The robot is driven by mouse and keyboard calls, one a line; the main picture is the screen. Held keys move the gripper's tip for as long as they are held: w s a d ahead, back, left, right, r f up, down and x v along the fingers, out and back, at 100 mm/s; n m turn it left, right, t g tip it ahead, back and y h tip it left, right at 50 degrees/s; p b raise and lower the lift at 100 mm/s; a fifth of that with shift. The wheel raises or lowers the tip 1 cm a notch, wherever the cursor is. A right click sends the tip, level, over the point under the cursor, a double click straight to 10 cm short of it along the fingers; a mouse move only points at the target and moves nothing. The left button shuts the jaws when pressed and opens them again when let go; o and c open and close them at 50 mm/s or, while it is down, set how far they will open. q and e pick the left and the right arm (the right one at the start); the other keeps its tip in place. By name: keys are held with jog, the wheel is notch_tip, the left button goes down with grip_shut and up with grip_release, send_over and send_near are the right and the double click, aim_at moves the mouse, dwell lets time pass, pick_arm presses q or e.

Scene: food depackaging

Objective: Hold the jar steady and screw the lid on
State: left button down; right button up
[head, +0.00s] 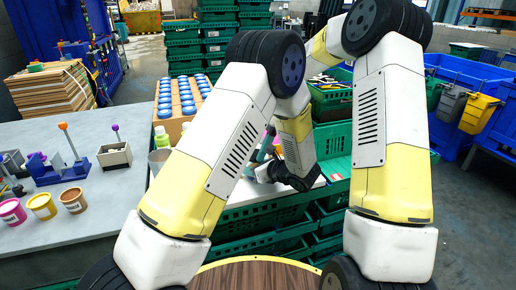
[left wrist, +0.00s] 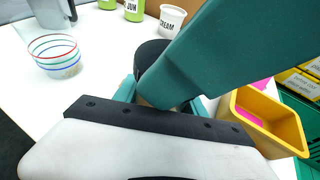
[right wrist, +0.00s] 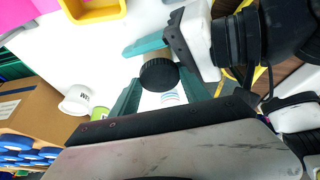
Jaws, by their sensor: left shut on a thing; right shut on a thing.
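The jar (left wrist: 152,101) is tan and stands upright on the white table, with its black lid (right wrist: 159,75) on top. In the left wrist view the lid (left wrist: 150,54) sits over the jar, partly covered by a large teal finger of my right gripper. My left gripper (left wrist: 160,98) is shut on the jar, low on its side. My right gripper (right wrist: 160,82) is shut on the lid, a finger at each side. I cannot tell how tightly the lid sits on the threads. In the head view my arms hide the jar and lid.
A white cream tub (left wrist: 172,18), green jars (left wrist: 134,9) and a clear striped-rim cup (left wrist: 55,55) stand near. A yellow bin (left wrist: 270,118) is close to my left gripper. A box of blue-lidded jars (head: 172,125) stands at the left. Green crates (head: 250,235) stand below the table edge.

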jog(key=shift+s+d, duration=0.25)
dwell(1.5)
jog(key=shift+w+f, duration=0.1)
jog(key=shift+f, duration=0.55)
dwell(0.5)
jog(key=o, duration=1)
jog(key=shift+c, duration=0.2)
jog(key=v, duration=0.4)
jog(key=shift+r, duration=0.1)
jog(key=shift+a+r, duration=0.1)
jog(key=shift+r, duration=0.1)
jog(key=c, duration=1)
jog(key=shift+a, duration=0.1)
